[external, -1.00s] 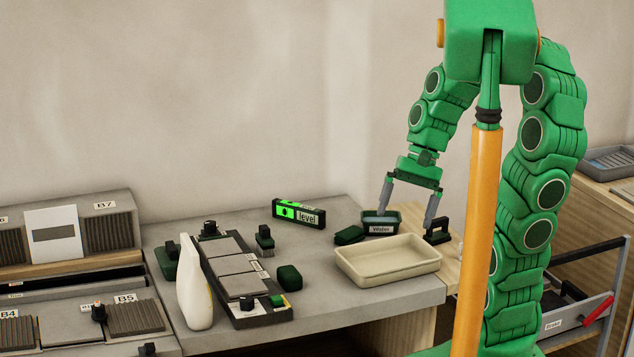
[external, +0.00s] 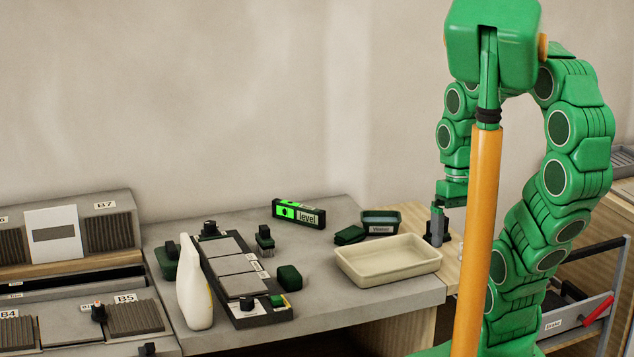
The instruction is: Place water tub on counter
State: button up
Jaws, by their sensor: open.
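The water tub (external: 380,229) is a small dark green tub with a white label on its front. It sits on the grey counter (external: 350,210) near its right end, behind the cream tray. My gripper (external: 437,238) is to the right of the tub and apart from it, pointing down near the counter's right end. It is seen edge-on, and the orange column hides part of the arm. The jaws are open, and I cannot tell whether anything is between them.
A cream tray (external: 388,262) stands at the counter's front right. A dark green block (external: 349,236) lies beside the tub, and a green level (external: 299,214) lies at the back. A white bottle (external: 195,288) and a tile board (external: 239,280) are on the left.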

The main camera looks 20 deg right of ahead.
jog(key=shift+d+m+h, duration=0.3)
jog(key=shift+d+m, duration=0.1)
jog(key=shift+d, duration=0.75)
jog(key=w+a+m+y, duration=0.4)
jog(key=w+m, duration=0.1)
jog(key=w, duration=0.7)
jog(key=w+a+m+y, duration=0.4)
jog(key=w, duration=0.8)
jog(key=w+d+f+m+t+y, duration=0.2)
jog(key=w+d+f+m+t, duration=0.2)
jog(key=w+d+m, duration=0.45)
jog(key=w+d+f+m+t+y, duration=0.3)
jog(key=w+d+f+m, duration=0.2)
jog(key=w+d, duration=0.5)
send_near(381, 220)
jog(key=a, duration=0.1)
jog(key=s+a, duration=0.1)
jog(key=a, duration=0.1)
jog(key=shift+s+a+r, duration=0.2)
jog(key=shift+s+a, duration=0.15)
jog(key=shift+s, duration=0.05)
jog(key=shift+w+a+f+h, duration=0.1)
jog(key=shift+w+a+h, duration=0.2)
jog(key=shift+a, duration=0.3)
jog(key=shift+x, duration=3.05)
